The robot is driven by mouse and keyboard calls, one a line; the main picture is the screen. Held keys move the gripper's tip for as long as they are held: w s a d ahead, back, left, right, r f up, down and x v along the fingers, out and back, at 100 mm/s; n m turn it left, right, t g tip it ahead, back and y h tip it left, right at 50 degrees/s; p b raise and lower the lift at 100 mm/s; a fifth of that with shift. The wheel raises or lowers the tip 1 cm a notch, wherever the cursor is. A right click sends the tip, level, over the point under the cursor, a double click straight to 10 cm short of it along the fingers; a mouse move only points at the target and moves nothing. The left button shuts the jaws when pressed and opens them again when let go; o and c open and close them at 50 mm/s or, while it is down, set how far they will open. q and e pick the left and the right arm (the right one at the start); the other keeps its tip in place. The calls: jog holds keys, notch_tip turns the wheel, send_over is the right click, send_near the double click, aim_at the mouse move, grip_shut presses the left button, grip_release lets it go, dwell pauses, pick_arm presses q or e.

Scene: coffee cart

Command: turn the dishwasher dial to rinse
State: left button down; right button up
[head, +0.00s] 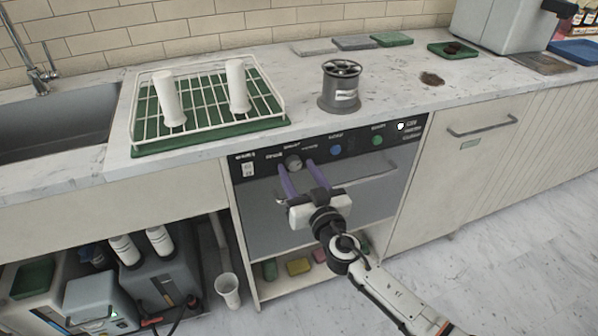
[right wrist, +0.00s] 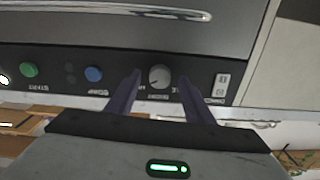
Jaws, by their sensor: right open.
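The dishwasher (head: 330,210) is built in under the counter, with a black control panel along its top edge. Its round grey dial (head: 293,162) is on the left part of the panel. The dial also shows in the right wrist view (right wrist: 159,77), where the panel is upside down. My right gripper (head: 295,168) is open, its two purple fingers on either side of the dial. Whether the fingers touch the dial cannot be told. The labels around the dial are too small and blurred to read its setting. My left gripper is not in view.
A blue button (head: 336,149), a green button (head: 377,140) and a white switch (head: 247,169) are on the panel. A white rack (head: 205,75) with two white cylinders and a grey canister (head: 342,98) stand on the counter above. The dishwasher handle (head: 365,181) runs below the panel.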

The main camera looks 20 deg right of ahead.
jog(key=c, duration=1)
jog(key=shift+c, duration=0.2)
